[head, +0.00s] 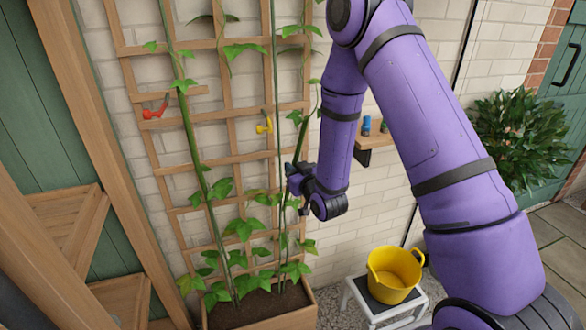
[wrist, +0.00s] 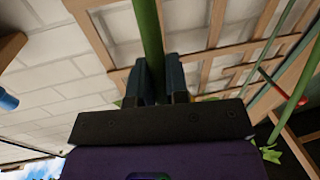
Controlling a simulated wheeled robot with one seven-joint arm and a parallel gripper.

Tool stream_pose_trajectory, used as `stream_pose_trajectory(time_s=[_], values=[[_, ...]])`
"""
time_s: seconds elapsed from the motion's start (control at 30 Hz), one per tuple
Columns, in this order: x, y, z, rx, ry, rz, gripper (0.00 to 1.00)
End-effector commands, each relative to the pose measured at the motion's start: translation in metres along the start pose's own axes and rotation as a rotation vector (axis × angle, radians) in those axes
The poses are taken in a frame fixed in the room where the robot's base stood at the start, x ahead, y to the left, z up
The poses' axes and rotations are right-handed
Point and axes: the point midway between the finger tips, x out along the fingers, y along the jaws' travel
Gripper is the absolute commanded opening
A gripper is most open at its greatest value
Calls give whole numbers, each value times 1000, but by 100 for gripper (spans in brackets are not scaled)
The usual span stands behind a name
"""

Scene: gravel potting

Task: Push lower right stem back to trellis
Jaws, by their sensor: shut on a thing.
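The wooden trellis (head: 228,88) stands against the brick wall, and its slats show in the wrist view (wrist: 215,25). The lower right stem (head: 300,138) is green and leafy and rises near the trellis's right edge, leaning right toward its top. My gripper (head: 294,178) is at this stem, in front of the trellis's right side. In the wrist view the stem (wrist: 149,35) runs between the two dark fingers (wrist: 158,85), which are shut on it. My gripper hides part of the stem. I cannot tell whether the stem touches the trellis.
A red clip (head: 154,110) and a yellow clip (head: 264,125) sit at the trellis. Other stems (head: 190,130) climb from the wooden planter (head: 268,318). A small shelf (head: 372,141) with blue items is on the wall. A yellow bucket (head: 393,276) stands on a white stool (head: 362,303).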

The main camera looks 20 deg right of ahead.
Motion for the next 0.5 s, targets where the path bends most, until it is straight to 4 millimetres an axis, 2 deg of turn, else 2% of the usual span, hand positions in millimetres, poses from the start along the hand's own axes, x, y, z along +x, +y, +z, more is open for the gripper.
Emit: stream_pose_trajectory(time_s=[0.17,0.5], values=[[8,2,-3,4,-21,-1,0],[45,10,-15,29,-156,-11,0]])
